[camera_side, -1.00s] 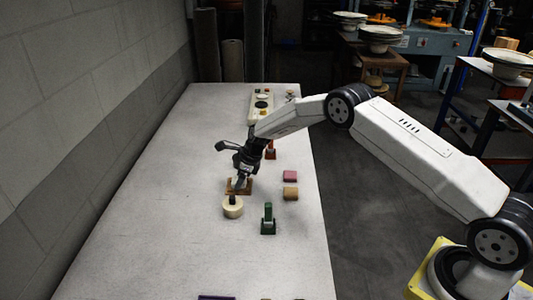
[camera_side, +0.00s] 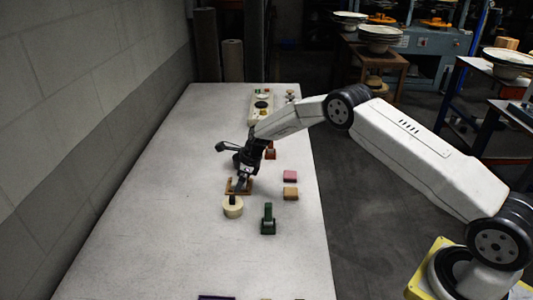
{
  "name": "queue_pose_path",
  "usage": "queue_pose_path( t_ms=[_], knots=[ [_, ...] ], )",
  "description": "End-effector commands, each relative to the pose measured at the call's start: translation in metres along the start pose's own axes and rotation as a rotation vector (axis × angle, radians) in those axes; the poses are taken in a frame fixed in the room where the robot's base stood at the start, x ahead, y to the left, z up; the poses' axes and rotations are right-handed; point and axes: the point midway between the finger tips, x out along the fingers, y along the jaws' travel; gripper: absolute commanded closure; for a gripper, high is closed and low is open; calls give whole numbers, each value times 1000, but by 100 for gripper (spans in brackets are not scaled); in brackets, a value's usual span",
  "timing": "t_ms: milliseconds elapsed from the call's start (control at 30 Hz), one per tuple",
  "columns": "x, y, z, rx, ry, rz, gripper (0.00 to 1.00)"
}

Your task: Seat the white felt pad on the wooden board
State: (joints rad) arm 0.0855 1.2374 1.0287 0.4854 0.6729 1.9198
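The wooden board (camera_side: 230,190) is a small brown piece lying on the pale table. My gripper (camera_side: 240,185) points down at it, its fingertips at or just above the board's middle. The fingers are dark and very small here, and I cannot tell whether they are open or shut. I cannot clearly make out the white felt pad; it may be hidden at the fingertips. Whether anything touches the board's surface cannot be told.
To the right are a pink block (camera_side: 290,176), a tan block (camera_side: 291,193) and a green stand (camera_side: 268,220). A control box (camera_side: 261,105) lies at the back. The table's left side is clear.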

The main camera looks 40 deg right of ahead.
Motion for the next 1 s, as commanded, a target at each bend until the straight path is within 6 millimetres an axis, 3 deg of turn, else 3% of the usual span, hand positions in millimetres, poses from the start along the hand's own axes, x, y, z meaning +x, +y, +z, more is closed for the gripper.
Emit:
queue_pose_path(
  t_ms=[367, 1000],
  knots=[
    [-12, -1, 0, 0, -1, -1, 0],
    [-73, 0, 0, 0, 0, 0, 0]
  ],
)
